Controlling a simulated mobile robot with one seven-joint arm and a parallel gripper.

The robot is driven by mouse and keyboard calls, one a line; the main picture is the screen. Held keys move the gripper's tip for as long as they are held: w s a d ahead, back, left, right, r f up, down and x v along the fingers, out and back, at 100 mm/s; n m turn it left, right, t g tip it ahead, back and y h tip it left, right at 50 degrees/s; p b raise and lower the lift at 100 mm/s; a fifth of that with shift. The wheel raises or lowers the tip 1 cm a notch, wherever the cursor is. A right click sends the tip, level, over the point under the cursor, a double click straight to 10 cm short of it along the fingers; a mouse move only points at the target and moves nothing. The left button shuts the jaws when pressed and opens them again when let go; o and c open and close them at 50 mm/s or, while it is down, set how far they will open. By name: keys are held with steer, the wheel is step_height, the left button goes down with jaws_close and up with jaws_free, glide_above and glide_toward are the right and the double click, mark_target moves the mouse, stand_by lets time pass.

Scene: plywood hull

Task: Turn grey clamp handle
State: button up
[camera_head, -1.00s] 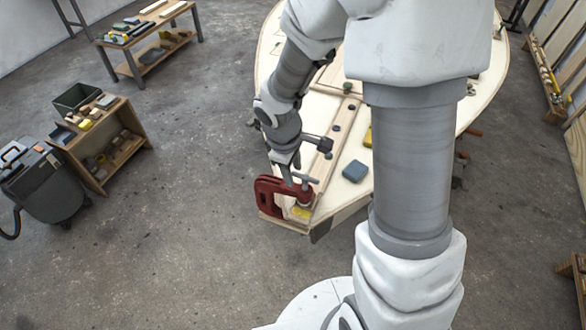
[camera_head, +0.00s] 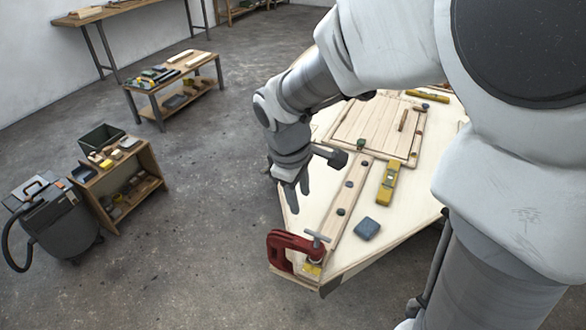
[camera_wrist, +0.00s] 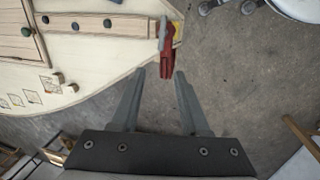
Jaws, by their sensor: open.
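A red clamp (camera_head: 284,250) grips the near corner of the plywood hull panel (camera_head: 345,262). Its grey handle (camera_head: 317,236) is a T-bar on top of the clamp screw, beside a yellow pad. My gripper (camera_head: 296,205) is in the air, above and behind the clamp, with nothing between its fingers. In the wrist view, the open fingers of my gripper (camera_wrist: 159,73) point toward the red clamp (camera_wrist: 168,62), which lies just beyond the fingertips. The grey handle (camera_wrist: 163,33) shows there too, apart from the fingers.
A blue block (camera_head: 367,228) and a yellow level (camera_head: 390,182) lie on the hull, with several small knobs along a wooden strip (camera_head: 345,205). A grey vacuum (camera_head: 55,218) and a small shelf (camera_head: 125,180) stand at left. The floor between is clear.

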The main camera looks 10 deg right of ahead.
steer(key=shift+v, duration=1.75)
steer(key=s+d+r+m+t+y, duration=0.1)
steer(key=s+d+r+m+t, duration=0.1)
steer(key=s+r+m, duration=0.2)
steer(key=s+d+r+m+t, duration=0.2)
steer(key=s+m, duration=0.4)
steer(key=s, duration=0.3)
step_height(320, 180, up, 2)
steer(key=shift+s+d+r+y, duration=0.1)
steer(key=shift+s+d+y, duration=0.05)
steer(key=shift+d+y, duration=0.3)
steer(key=shift+s+d, duration=0.1)
steer(key=shift+d, duration=0.05)
